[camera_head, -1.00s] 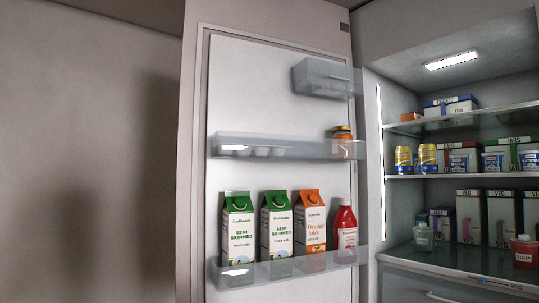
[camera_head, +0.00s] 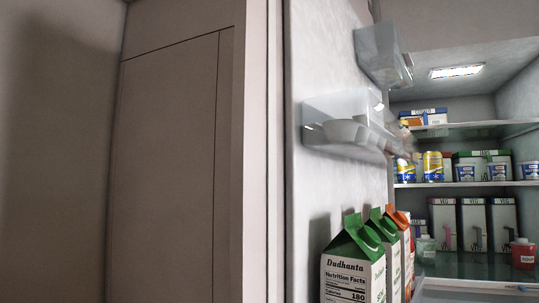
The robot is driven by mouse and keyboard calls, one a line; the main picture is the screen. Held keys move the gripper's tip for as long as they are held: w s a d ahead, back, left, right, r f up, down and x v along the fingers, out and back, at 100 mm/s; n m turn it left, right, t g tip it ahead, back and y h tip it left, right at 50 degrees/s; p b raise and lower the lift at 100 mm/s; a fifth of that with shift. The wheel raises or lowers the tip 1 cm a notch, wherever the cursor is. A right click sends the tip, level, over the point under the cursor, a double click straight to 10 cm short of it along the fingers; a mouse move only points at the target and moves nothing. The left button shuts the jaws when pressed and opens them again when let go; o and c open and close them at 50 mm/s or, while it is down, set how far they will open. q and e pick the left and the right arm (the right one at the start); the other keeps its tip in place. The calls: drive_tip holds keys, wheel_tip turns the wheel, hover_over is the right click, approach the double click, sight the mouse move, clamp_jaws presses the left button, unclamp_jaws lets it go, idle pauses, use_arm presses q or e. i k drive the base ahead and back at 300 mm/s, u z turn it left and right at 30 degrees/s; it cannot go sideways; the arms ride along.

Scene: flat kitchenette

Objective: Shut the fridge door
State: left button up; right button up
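The fridge door (camera_head: 315,190) stands open in the middle of the head view, seen at a slant, with its inner face turned to the right. Its shelves hold green-topped milk cartons (camera_head: 353,262), an orange-topped carton (camera_head: 400,222) and a clear bin with eggs (camera_head: 345,132). An empty-looking small bin (camera_head: 378,55) sits at the top. The lit fridge interior (camera_head: 515,75) shows at the right, behind the door's edge. Neither of my grippers is in view, so any contact with the door is hidden.
Inside the fridge, cans (camera_head: 432,165), boxes (camera_head: 472,222) and a red-lidded jar (camera_head: 522,252) stand on the shelves. A grey-brown panel (camera_head: 170,160) and plain wall (camera_head: 50,150) fill the left side.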

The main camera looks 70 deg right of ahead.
sight(309, 153)
drive_tip(key=i, duration=1.7)
drive_tip(key=z, duration=4.15)
drive_tip(key=i, duration=0.5)
drive_tip(key=u, duration=0.05)
